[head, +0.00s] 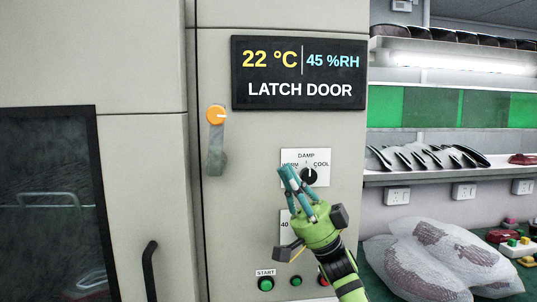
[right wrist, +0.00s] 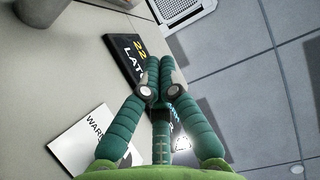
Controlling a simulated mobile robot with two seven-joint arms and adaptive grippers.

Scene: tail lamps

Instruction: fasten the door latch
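The door latch (head: 216,140) is on the grey cabinet panel, right of the door seam. It has an orange round knob at the top and a grey lever hanging straight down. The cabinet door (head: 145,180) is at the left, with a dark window and black handle (head: 150,271). The door looks near flush with the panel; whether it is fully closed I cannot tell. My right gripper (head: 286,174) is in front of the DAMP dial, right of and below the latch and apart from it. In the right wrist view its teal fingers (right wrist: 154,75) meet, with nothing visible between them. My left gripper is out of view.
A display (head: 299,74) reads "LATCH DOOR". The DAMP dial (head: 310,176) and a green START button (head: 266,284) are on the panel near my right arm. Bubble-wrapped parts (head: 440,255) lie on the green bench at the right. The panel between gripper and latch looks clear.

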